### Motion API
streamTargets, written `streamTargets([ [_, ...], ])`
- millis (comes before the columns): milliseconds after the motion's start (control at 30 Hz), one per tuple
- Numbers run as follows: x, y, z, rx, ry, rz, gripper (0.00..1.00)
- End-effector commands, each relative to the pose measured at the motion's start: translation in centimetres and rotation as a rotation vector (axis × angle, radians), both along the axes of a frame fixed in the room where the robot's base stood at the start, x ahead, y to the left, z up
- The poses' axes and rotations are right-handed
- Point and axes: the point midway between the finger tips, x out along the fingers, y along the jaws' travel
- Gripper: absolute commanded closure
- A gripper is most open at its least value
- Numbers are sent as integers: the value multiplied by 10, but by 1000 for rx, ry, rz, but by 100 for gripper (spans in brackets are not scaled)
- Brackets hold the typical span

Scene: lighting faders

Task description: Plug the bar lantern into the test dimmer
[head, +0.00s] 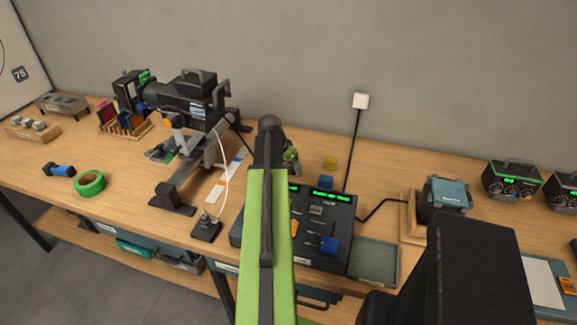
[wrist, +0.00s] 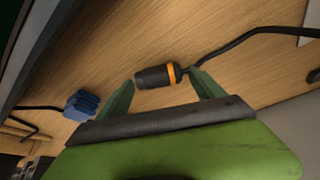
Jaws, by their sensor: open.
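In the wrist view a black plug with an orange ring (wrist: 155,76) lies over the wooden bench, a black cable leading right from it. My gripper (wrist: 161,78) is open, with its green fingers apart on either side of the plug's ends in the picture. In the head view my gripper (head: 291,160) is at the bench's back, mostly hidden by my arm, and the plug is not visible. A black lantern (head: 195,95) stands on the left, its cable running behind my arm. A dark console (head: 340,215) with green displays is partly behind my arm. I cannot tell which unit is the test dimmer.
A blue connector (wrist: 82,106) with a black cable lies at the left in the wrist view. A grey tray (head: 374,262) sits right of the console, near a boxy unit (head: 445,193) in a wooden holder. Knobbed boxes (head: 511,182) stand far right. Green tape (head: 90,184) lies left.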

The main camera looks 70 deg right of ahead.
Motion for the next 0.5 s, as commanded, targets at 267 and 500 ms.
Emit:
streamTargets([
  [267, 1, 2, 7, 0, 0, 0, 22],
  [500, 5, 20, 46, 0, 0, 1, 22],
])
